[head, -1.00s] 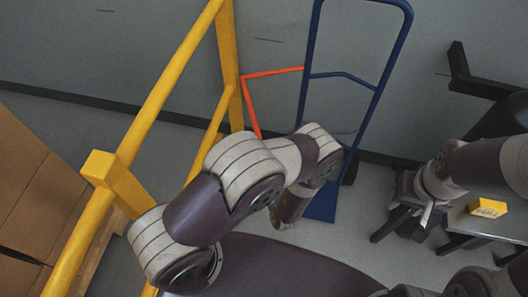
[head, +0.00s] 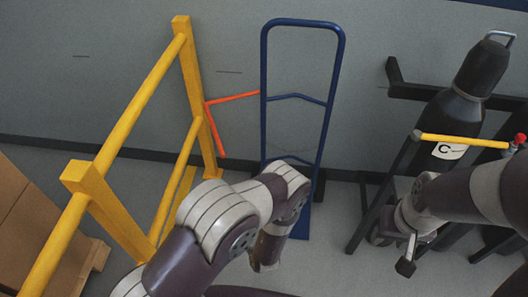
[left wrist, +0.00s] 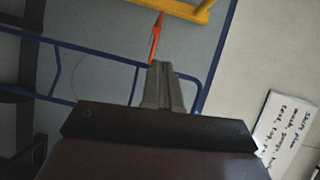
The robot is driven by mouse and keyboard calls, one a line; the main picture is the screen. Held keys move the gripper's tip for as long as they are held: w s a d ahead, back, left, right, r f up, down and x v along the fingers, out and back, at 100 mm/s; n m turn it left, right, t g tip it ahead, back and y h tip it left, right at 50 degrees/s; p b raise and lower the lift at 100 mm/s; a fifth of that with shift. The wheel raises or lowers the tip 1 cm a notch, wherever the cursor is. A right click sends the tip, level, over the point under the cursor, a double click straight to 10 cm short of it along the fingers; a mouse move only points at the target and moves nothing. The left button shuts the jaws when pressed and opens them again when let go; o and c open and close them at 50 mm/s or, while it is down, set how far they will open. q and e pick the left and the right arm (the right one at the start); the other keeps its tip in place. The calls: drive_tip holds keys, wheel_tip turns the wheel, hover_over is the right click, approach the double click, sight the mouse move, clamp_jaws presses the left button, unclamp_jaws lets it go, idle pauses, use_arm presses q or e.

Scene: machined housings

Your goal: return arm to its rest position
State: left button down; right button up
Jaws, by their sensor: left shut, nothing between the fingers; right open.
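My left arm (head: 215,225) rises from the bottom of the head view, bent, with its forearm pointing down in front of the blue hand truck. Its gripper cannot be made out there. In the left wrist view my left gripper (left wrist: 162,72) has its fingers together, with nothing between them. My right arm (head: 475,192) comes in from the right edge of the head view. My right gripper (head: 406,262) hangs down at its end, open and small in the picture, and I see nothing held in it.
A yellow guard rail (head: 140,103) stands at left beside brown boxes (head: 22,215). A blue hand truck (head: 264,85) and an orange bar (head: 232,97) are by the wall. A dark gas cylinder (head: 455,112) stands behind the right arm. A lettered white sign (left wrist: 287,130) shows in the wrist view.

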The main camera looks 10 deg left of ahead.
use_arm(q)
drive_tip(key=s+d+f+n+g+h, duration=0.2)
drive_tip(key=f+g, duration=0.1)
drive_tip(key=f, duration=0.2)
drive_tip(key=s+d+f+n+g+h, duration=0.1)
drive_tip(key=f+n+g+h, duration=0.15)
drive_tip(key=f, duration=0.25)
drive_tip(key=s+d+r+n+g+h, duration=0.3)
drive_tip(key=s+d+r+g+h, duration=0.2)
drive_tip(key=s+d+r+g, duration=0.15)
drive_tip(key=s+a+r+n, duration=0.1)
drive_tip(key=a+r, duration=0.3)
drive_tip(key=r, duration=0.7)
drive_tip(key=s+a+r+n, duration=0.1)
drive_tip(key=a+r, duration=0.4)
drive_tip(key=r, duration=0.5)
drive_tip(key=shift+s+a+r+g, duration=0.25)
drive_tip(key=shift+s+r+g, duration=0.15)
drive_tip(key=shift+s, duration=0.15)
drive_tip(key=shift+n, duration=0.25)
